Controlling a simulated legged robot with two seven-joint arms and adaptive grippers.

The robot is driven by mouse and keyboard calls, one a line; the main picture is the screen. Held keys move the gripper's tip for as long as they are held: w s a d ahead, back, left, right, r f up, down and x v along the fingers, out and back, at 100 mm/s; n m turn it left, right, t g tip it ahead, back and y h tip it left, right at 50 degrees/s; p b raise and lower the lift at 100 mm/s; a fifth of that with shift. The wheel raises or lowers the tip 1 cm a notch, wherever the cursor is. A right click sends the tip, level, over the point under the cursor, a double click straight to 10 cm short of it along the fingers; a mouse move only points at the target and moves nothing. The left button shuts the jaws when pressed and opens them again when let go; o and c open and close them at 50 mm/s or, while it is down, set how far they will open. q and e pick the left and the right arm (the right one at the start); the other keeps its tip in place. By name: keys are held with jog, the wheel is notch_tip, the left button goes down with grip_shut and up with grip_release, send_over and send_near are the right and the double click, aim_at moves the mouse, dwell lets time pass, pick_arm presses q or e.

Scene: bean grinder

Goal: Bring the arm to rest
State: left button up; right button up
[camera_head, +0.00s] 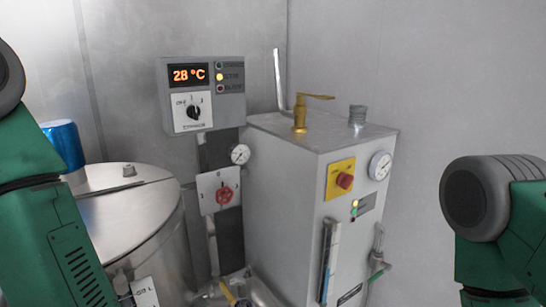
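My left arm shows as green and dark grey links along the left edge of the head view. My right arm shows the same way at the lower right edge. Neither gripper is in the picture, so what they hold cannot be seen. Both visible arm parts appear apart from the grey machine box (285,185) in the middle. The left arm covers part of the view of the steel drum (130,215).
A control panel (203,93) reading 28 °C is on the back wall. The box carries a brass lever (300,118), a red button (344,181) and a gauge (380,165). Bare wall (450,80) fills the right.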

pick_arm(q)
jog(key=s+a+f+m+g, duration=0.5)
jog(key=s+a+f, duration=0.1)
jog(key=s+f, duration=0.5)
jog(key=s+a+f+m+g, duration=0.5)
jog(key=s+a+f, duration=0.1)
jog(key=s+f, duration=0.4)
jog(key=shift+s+a+f+y+b, duration=0.2)
jog(key=shift+s+f+y+b, duration=0.2)
jog(key=shift+s, duration=0.45)
jog(key=shift+d+r, duration=0.1)
jog(key=shift+d, duration=0.1)
jog(key=shift+w+a, duration=0.15)
jog(key=shift+a, duration=0.05)
